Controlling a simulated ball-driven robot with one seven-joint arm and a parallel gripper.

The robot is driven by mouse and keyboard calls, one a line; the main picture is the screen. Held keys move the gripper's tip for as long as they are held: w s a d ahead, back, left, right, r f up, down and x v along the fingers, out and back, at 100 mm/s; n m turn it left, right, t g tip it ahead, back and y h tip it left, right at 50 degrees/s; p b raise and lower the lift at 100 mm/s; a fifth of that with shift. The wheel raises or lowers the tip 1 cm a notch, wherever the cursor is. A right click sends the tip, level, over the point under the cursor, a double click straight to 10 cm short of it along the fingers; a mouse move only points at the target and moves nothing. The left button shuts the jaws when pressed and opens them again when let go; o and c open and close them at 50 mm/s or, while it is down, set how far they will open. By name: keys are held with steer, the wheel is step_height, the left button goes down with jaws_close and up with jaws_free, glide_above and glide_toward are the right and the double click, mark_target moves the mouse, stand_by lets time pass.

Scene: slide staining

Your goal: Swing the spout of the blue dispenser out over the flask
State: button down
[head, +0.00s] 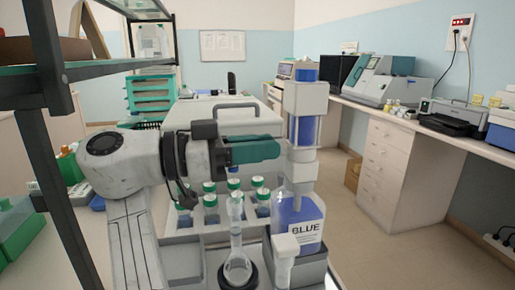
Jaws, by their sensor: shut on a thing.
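The blue dispenser (305,100) is a tall pump with a clear and white barrel holding blue. It stands upright on a bottle (306,222) of blue liquid labelled BLUE. My gripper (272,150) reaches in from the left, its teal finger against the left side of the pump, below the barrel's top. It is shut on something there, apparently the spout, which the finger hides. The clear flask (238,268) stands upright in a black ring, left of the bottle and below my gripper. Its narrow neck rises under the gripper; I cannot tell how the spout lines up with it.
A white capped piece (285,247) stands in front of the bottle, close to the flask. Several green-capped bottles (210,202) sit in a rack behind the flask. A dark-framed shelf (60,150) stands at the left. A white counter (440,135) with instruments runs along the right.

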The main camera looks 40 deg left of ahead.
steer(key=shift+w+a+f+m+h, duration=0.2)
steer(key=shift+m+h, duration=0.1)
steer(key=shift+h, duration=0.1)
steer(key=c, duration=1)
jaws_free()
steer(key=shift+r, duration=0.15)
steer(key=shift+c, duration=0.2)
steer(key=shift+s+d, duration=0.1)
